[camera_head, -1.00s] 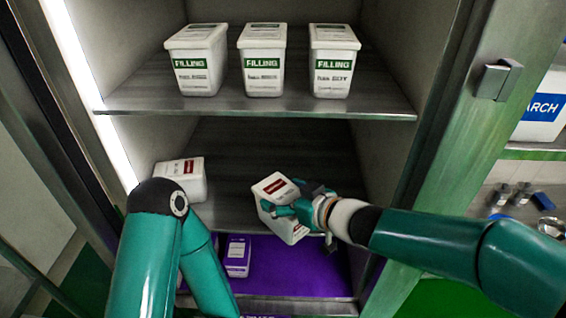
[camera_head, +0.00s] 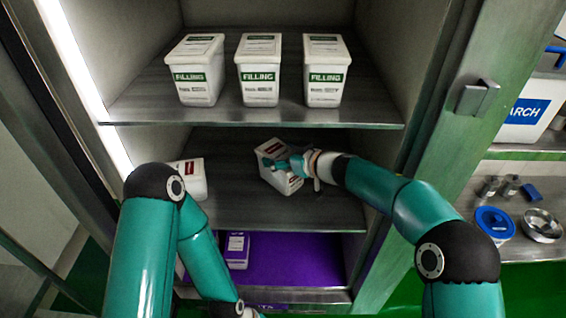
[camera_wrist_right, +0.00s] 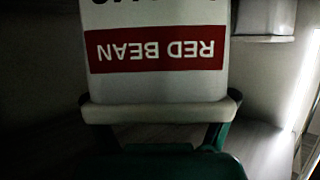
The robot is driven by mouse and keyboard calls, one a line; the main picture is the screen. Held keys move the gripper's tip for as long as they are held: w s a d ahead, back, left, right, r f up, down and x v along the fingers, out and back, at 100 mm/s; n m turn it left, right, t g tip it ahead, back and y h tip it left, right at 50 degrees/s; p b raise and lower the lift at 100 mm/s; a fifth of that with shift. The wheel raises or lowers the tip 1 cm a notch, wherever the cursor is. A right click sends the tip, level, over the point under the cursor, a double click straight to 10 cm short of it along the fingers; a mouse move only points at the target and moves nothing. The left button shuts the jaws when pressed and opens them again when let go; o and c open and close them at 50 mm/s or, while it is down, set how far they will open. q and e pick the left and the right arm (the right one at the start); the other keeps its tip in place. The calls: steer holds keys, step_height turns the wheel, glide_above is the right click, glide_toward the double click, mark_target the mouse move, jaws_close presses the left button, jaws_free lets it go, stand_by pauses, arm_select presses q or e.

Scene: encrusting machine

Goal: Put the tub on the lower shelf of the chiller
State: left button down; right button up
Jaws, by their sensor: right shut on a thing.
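The white tub (camera_head: 281,184) with a red label is in my right gripper (camera_head: 293,165), inside the chiller over the middle level, tilted in the head view. I cannot tell whether its base touches that shelf (camera_head: 240,212). In the right wrist view the tub (camera_wrist_right: 158,80) shows its RED BEAN label upside down, and the fingers close on both sides of its rim. Another white tub with a red label (camera_head: 194,183) stands on the same shelf to the left, partly hidden by my left arm.
Three green-labelled FILLING tubs (camera_head: 258,72) stand on the shelf above (camera_head: 270,115). Below is a purple floor (camera_head: 300,262) with a purple-labelled tub (camera_head: 237,250). The chiller's right frame (camera_head: 440,120) is close to my right arm. Shelf space right of the held tub is clear.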

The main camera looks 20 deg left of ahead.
step_height(320, 180, down, 3)
steer(key=b, duration=0.3)
steer(key=shift+w+f, duration=0.1)
steer(key=shift+f, duration=0.05)
steer(key=o, duration=1.7)
steer(key=shift+f, duration=0.1)
steer(key=v, duration=0.7)
steer(key=shift+s+d+p, duration=0.2)
steer(key=shift+d+p, duration=0.1)
steer(key=shift+s, duration=0.1)
